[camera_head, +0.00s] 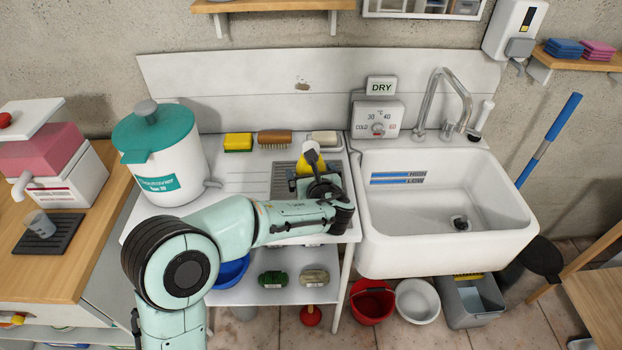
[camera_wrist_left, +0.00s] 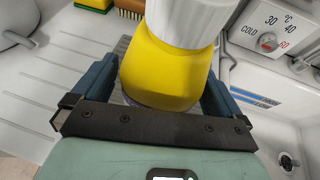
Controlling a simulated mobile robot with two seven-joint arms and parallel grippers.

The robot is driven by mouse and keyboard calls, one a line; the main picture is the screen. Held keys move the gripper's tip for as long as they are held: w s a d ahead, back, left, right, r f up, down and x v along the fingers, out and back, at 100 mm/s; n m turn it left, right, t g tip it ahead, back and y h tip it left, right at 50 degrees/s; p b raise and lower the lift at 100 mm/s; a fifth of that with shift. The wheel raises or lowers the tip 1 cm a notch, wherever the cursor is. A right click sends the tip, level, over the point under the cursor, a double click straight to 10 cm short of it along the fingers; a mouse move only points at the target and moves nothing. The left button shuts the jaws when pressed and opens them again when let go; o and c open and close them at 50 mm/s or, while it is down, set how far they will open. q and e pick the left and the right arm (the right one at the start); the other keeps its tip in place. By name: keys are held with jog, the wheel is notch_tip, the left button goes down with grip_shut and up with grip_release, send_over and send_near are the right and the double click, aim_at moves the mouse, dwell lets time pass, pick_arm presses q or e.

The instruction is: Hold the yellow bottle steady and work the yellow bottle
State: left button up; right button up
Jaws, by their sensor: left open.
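The yellow bottle (camera_head: 308,163) stands on the white counter beside the sink, on a grey ribbed mat (camera_head: 281,182). Its upper part is pale. My left gripper (camera_head: 315,182) is at the bottle and hides its lower part in the head view. In the left wrist view the yellow bottle (camera_wrist_left: 160,75) is between the two blue-grey fingers of my left gripper (camera_wrist_left: 158,88), one on each side. The fingers are open, with a narrow gap seen at the left; contact on the right cannot be told. My right gripper is in neither view.
A yellow-green sponge (camera_head: 238,142), a brown brush (camera_head: 275,137) and a soap dish (camera_head: 322,138) line the counter's back. A white container with a teal lid (camera_head: 156,135) stands left. The white sink (camera_head: 440,190) and its faucet (camera_head: 441,100) are at right.

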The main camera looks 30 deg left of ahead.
pick_arm(q)
jog(key=shift+c, duration=0.3)
jog(key=c, duration=1.1)
notch_tip(320, 180, up, 20)
jog(key=p, duration=0.4)
jog(key=shift+p, duration=0.35)
jog(key=shift+c, duration=0.2)
jog(key=o, duration=0.4)
jog(key=c, duration=0.6)
jog(key=shift+d, duration=0.1)
